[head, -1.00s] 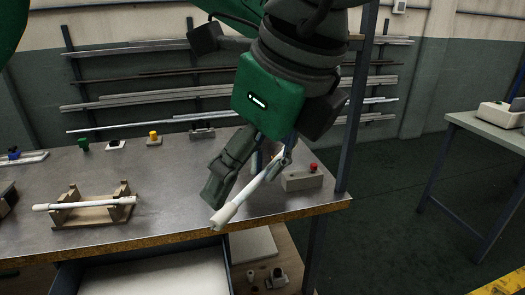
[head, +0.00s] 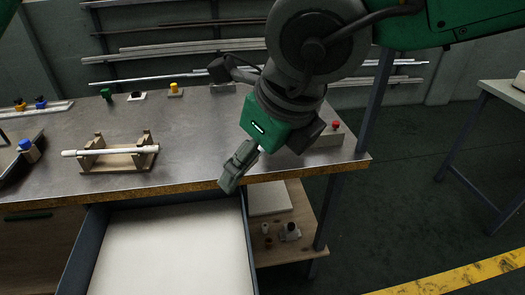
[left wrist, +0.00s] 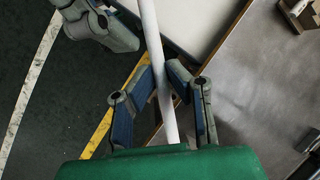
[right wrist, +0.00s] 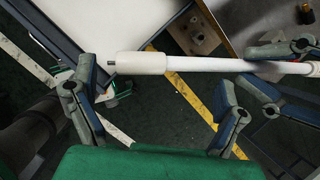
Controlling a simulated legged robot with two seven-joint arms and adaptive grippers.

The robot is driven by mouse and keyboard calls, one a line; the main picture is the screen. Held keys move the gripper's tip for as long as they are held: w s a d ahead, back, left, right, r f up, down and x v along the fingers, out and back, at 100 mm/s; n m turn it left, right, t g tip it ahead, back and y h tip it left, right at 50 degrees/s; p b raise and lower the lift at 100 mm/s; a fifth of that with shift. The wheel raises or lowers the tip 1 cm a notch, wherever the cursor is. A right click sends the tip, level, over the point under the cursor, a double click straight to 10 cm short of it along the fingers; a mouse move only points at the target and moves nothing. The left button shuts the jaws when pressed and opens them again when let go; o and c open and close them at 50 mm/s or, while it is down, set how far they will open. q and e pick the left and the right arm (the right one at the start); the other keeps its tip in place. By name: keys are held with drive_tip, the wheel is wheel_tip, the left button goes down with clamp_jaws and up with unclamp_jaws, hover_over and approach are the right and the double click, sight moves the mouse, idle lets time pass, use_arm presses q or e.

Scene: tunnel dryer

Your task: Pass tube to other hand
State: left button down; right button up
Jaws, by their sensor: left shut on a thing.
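The white tube (right wrist: 215,64) runs across the right wrist view, its thicker end cap at the left. In the left wrist view the tube (left wrist: 149,28) passes between the fingers of my left gripper (left wrist: 160,74), which is shut on it. My right gripper (right wrist: 155,98) is open, its fingers spread wide, with the tube crossing beyond them. It also shows at the upper left of the left wrist view (left wrist: 101,27). In the head view my right gripper (head: 238,167) hangs over the bench's front edge; the held tube is almost wholly hidden there.
Another white tube (head: 110,152) lies on a wooden stand (head: 126,161) on the metal bench (head: 190,135). An open drawer (head: 165,245) juts out below. A red-button box (head: 327,139) stands at the bench's right end.

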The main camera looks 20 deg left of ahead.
drive_tip(key=c, duration=1.3)
use_arm(q)
drive_tip(key=shift+s, duration=0.1)
use_arm(e)
drive_tip(key=shift+w, duration=0.15)
drive_tip(key=c, duration=0.7)
use_arm(q)
drive_tip(key=c, duration=1.5)
unclamp_jaws()
drive_tip(key=shift+o, duration=0.2)
drive_tip(key=shift+r, duration=0.2)
drive_tip(key=v, duration=1.1)
drive_tip(key=shift+w, duration=0.3)
drive_tip(key=shift+d+r, duration=0.15)
